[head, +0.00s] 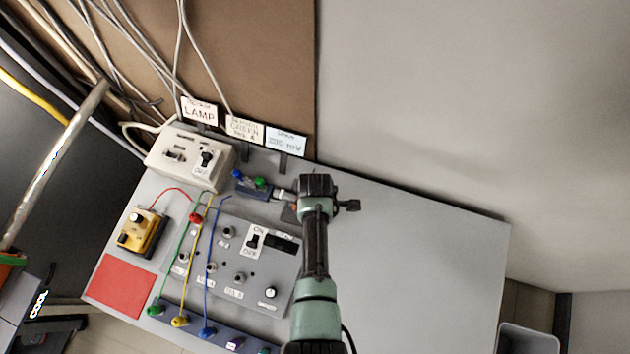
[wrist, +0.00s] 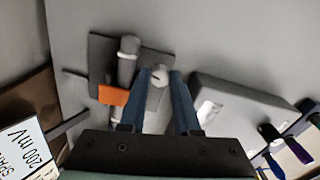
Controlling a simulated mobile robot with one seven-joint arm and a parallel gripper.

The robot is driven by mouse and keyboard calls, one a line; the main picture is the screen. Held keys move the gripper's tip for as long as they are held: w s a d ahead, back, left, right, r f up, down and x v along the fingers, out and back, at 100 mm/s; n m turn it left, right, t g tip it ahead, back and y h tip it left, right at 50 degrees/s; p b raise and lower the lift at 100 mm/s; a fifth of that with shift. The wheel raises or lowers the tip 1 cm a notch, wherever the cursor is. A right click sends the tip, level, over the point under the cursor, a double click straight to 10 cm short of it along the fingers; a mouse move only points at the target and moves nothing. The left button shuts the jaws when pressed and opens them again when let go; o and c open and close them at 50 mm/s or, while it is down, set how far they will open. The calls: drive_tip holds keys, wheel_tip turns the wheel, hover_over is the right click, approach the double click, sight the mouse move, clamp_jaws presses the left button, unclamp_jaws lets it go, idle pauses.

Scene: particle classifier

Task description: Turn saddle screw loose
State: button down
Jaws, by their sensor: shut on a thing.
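In the wrist view, the saddle screw (wrist: 159,73) is a small pale, round-topped head beside a grey cylinder on a dark grey base plate (wrist: 101,52). My gripper (wrist: 161,82) has its two blue fingers on either side of this head and is shut on it. An orange piece (wrist: 112,95) lies just left of the fingers. In the head view, my wrist hides the fingers and the screw. Part of the dark base plate (head: 289,214) shows beside my wrist, near a blue fitting (head: 252,191) with a green knob.
A grey control panel (head: 262,287) with knobs and a switch stands close by. A white lamp box (head: 188,160), label cards (head: 244,129), a yellow meter (head: 141,231) and a red mat (head: 123,286) are to the left. Coloured leads cross the panel. The table (head: 430,255) is clear at right.

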drive_tip(key=shift+n, duration=0.3)
drive_tip(key=c, duration=0.9)
unclamp_jaws()
wheel_tip(320, 180, up, 13)
idle(0.5)
